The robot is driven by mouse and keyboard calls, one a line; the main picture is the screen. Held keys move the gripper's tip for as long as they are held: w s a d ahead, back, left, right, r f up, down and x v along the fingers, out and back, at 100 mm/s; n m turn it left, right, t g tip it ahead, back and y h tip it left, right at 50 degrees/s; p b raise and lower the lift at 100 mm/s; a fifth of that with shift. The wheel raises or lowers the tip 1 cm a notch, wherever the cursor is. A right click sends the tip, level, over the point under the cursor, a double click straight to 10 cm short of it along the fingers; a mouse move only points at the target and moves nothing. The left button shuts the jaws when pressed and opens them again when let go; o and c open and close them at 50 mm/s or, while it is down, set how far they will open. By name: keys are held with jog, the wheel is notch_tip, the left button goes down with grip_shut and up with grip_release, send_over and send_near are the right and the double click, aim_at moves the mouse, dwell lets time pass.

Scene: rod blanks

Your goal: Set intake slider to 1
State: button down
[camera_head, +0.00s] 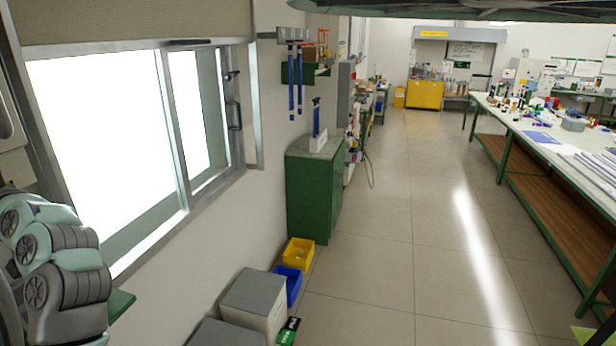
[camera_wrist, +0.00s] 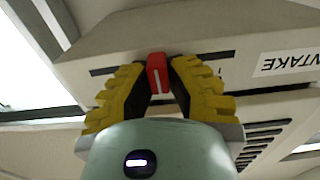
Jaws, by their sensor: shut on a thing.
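In the wrist view, a red slider knob (camera_wrist: 157,74) with a pale line sits on a dark slot (camera_wrist: 215,56) in a light grey panel (camera_wrist: 205,30). A white label reading "INTAKE" (camera_wrist: 285,62) is on the panel to the right of the knob and appears upside down. My gripper (camera_wrist: 157,82) has yellow ridged fingers shut on the red knob, one on each side. The slot shows on both sides of the knob. No scale numbers can be read. The head view does not show the slider or my gripper.
Dark vent slots (camera_wrist: 262,138) lie below the panel in the wrist view. In the head view, a bright window (camera_head: 105,150) is on the left wall. A green cabinet (camera_head: 310,195), yellow bin (camera_head: 298,252) and blue bin (camera_head: 289,285) stand along it. The middle floor is clear.

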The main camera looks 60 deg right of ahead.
jog(key=c, duration=0.9)
grip_release()
jog(key=shift+c, duration=0.2)
jog(key=v, duration=0.7)
jog(key=shift+s+d, duration=0.15)
jog(key=shift+s, duration=0.1)
